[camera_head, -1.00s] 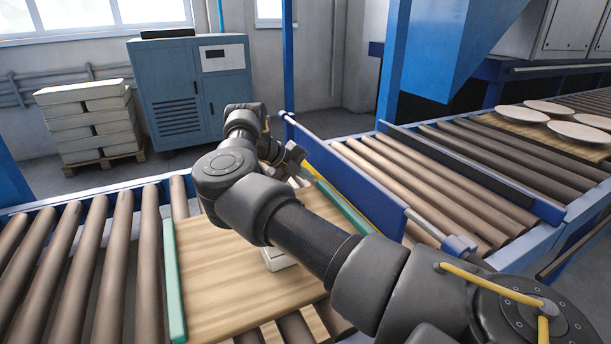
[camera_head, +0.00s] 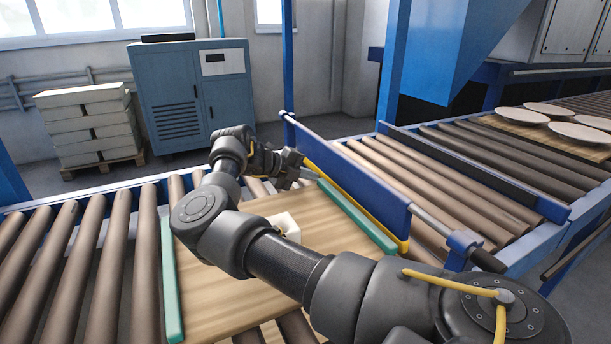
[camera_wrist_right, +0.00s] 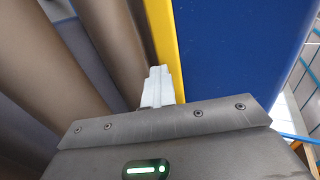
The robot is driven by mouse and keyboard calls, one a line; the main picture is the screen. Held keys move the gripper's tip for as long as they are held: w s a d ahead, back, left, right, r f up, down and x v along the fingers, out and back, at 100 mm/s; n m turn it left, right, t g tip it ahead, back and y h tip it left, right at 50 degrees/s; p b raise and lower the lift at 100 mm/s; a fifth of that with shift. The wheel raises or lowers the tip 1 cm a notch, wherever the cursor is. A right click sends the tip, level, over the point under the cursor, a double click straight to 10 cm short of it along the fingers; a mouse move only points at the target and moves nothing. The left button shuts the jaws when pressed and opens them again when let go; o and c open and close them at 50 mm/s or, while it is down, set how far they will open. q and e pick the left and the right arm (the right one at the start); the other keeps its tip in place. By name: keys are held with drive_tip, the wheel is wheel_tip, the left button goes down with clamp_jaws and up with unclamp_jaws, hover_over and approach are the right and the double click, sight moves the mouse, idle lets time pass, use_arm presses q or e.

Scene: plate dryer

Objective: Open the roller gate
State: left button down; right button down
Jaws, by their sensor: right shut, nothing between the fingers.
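The roller gate is a long blue panel (camera_head: 355,180) with a yellow lower edge (camera_head: 365,213). It stands across the conveyor, right of the wooden board. My right gripper (camera_head: 307,172) is shut and empty, at the board-side face of the gate near its far end. In the right wrist view, the closed fingertips (camera_wrist_right: 159,84) overlap the yellow edge (camera_wrist_right: 164,45) beside the blue panel (camera_wrist_right: 235,50). I cannot tell whether they touch it. My left gripper is not in view.
A wooden board (camera_head: 235,270) with green side strips lies on rollers and carries a small white block (camera_head: 284,222). Rollers (camera_head: 410,185) continue beyond the gate. Several plates (camera_head: 575,133) lie on another board at the back right. A blue cabinet (camera_head: 190,95) stands behind.

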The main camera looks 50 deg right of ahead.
drive_tip(key=v, duration=0.9)
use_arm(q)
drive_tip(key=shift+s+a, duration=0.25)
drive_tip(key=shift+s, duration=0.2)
use_arm(e)
drive_tip(key=shift+v, duration=0.75)
